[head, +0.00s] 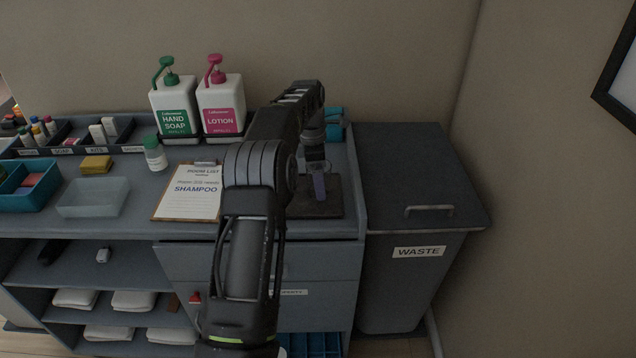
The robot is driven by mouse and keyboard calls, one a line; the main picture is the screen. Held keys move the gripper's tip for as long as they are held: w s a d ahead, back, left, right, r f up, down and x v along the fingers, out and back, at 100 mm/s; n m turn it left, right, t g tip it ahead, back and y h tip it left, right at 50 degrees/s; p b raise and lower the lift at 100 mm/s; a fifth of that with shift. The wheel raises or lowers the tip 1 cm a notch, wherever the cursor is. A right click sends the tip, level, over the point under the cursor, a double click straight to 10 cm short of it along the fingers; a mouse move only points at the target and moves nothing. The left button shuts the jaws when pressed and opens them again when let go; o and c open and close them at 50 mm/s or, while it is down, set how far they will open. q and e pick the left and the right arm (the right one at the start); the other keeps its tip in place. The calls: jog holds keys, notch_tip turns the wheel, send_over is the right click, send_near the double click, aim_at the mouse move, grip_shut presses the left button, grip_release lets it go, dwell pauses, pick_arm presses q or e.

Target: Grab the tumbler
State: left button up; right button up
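The tumbler (319,187) appears as a narrow purplish shape standing on a dark square mat (330,208) at the right end of the counter. It is small and partly covered, so its rim and full outline are unclear. My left arm comes up from the bottom, left of centre, bends over the counter and points down. My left gripper (315,165) is right at the upper part of the tumbler, over the mat. The dark fingers blend with the background, and whether they touch or grip it cannot be told. My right gripper is out of view.
A clipboard (187,192) lies left of my arm. Hand soap (173,105) and lotion (221,107) bottles stand behind it. A teal item (334,130) is behind the mat. A waste bin (416,185) adjoins the counter's right edge. Trays stand at left.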

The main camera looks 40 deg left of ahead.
pick_arm(q)
jog(key=c, duration=1.6)
jog(key=shift+r+b, duration=0.45)
jog(key=shift+r, duration=1.05)
jog(key=shift+s+d+r, duration=0.1)
jog(key=shift+d+r, duration=0.05)
jog(key=s+d+b, duration=0.2)
jog(key=s, duration=0.1)
jog(key=s+d+b, duration=0.4)
jog(key=s+d, duration=0.2)
jog(key=s+d+b, duration=0.1)
jog(key=s+d, duration=0.2)
jog(key=s, duration=0.1)
jog(key=shift+s+d+b, duration=0.15)
jog(key=shift+s+b, duration=0.15)
